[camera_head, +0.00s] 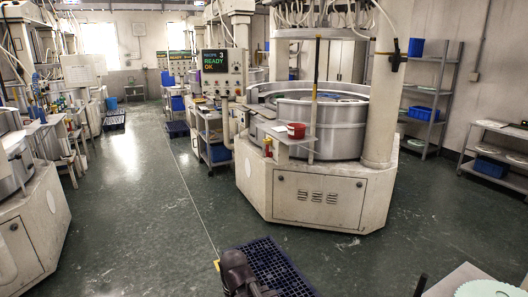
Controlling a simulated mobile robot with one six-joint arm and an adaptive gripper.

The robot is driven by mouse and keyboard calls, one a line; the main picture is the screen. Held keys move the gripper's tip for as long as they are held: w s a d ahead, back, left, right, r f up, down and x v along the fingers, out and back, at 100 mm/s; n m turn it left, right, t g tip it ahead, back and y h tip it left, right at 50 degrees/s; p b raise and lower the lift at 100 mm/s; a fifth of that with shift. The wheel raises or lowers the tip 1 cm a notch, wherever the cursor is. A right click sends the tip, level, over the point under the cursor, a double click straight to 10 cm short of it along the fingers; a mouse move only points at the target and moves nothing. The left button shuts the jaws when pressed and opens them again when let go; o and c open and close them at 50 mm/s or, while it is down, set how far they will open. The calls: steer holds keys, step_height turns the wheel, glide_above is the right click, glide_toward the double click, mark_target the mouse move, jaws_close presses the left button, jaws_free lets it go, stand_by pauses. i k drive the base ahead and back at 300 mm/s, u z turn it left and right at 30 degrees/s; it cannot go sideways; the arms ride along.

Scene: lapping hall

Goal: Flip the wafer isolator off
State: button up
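I cannot clearly make out a wafer isolator in this view; no switch here can be read as it. The lapping machine (290,190) stands at centre, with a large round metal tub on a cream cabinet. Its control panel (222,88) is at the upper left of the machine, with a lit screen (216,61) reading "READY OK" and small controls below, too small to tell apart. A dark rounded part of my arm shows at the bottom edge, left of centre. My gripper's fingertips are not seen.
A blue slatted floor mat (275,262) lies in front of the machine. A red container (296,130) sits on its side shelf (284,140). Another machine (38,220) stands at left, shelves (500,152) at right. The left aisle floor (125,200) is open.

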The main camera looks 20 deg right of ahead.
mark_target(268, 154)
steer(key=z, duration=0.05)
steer(key=i, duration=1.6)
steer(key=z, duration=0.9)
steer(key=k, duration=1.25)
steer(key=u, duration=0.1)
